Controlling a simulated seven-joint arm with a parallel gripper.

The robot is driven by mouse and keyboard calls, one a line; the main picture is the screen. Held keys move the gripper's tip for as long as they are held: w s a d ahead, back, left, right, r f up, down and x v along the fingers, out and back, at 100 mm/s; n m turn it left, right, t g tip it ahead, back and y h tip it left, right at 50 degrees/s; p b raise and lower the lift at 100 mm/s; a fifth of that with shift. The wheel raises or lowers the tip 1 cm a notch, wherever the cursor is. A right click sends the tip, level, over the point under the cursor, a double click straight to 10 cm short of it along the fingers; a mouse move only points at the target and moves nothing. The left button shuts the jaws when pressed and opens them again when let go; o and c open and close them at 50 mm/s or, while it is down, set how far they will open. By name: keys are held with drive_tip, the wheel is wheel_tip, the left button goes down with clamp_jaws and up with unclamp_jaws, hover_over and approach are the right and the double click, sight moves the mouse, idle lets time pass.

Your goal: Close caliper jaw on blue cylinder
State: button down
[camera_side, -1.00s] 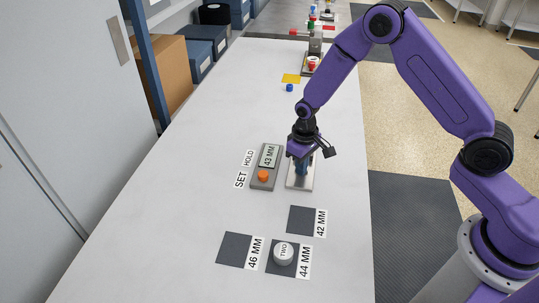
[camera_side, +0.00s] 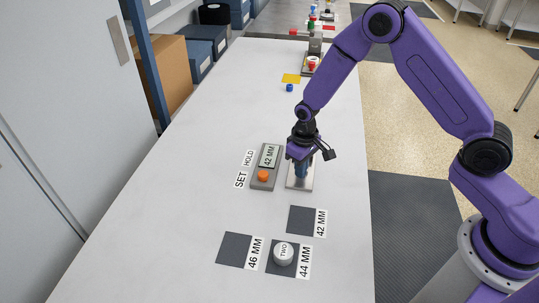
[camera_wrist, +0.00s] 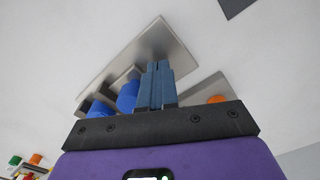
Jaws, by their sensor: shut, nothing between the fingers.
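The caliper's metal base plate (camera_side: 300,183) lies on the table under my gripper (camera_side: 301,170). In the wrist view my gripper's blue-grey fingers (camera_wrist: 155,85) are shut together, with nothing between them, low over the plate (camera_wrist: 160,40). A blue cylinder (camera_wrist: 128,96) shows just left of the fingers, beside a thin grey jaw (camera_wrist: 120,80). A second blue part (camera_wrist: 100,109) shows farther left, beyond that jaw. Whether the jaw touches the cylinder I cannot tell. In the side view my gripper hides the jaws and cylinder. The readout (camera_side: 269,155) shows 42 MM.
The readout box has an orange button (camera_side: 263,176) near the SET label. In front are dark squares labelled 42 MM (camera_side: 302,220), 46 MM (camera_side: 235,249) and 44 MM; a white disc marked TWO (camera_side: 283,253) sits on the last.

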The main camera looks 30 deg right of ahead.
wheel_tip(320, 180, up, 8)
idle(0.8)
idle(1.0)
drive_tip(key=s+d+r+n, duration=0.1)
drive_tip(key=s+r+n, duration=0.2)
drive_tip(key=s, duration=0.7)
drive_tip(key=s+d+r+n, duration=0.2)
drive_tip(key=s+r, duration=0.4)
drive_tip(key=s, duration=0.4)
drive_tip(key=s+d+r+n, duration=0.1)
drive_tip(key=s+r+n, duration=0.3)
drive_tip(key=s, duration=0.7)
drive_tip(key=shift+d+r+n, duration=0.25)
drive_tip(key=shift+d+n, duration=0.05)
idle(2.4)
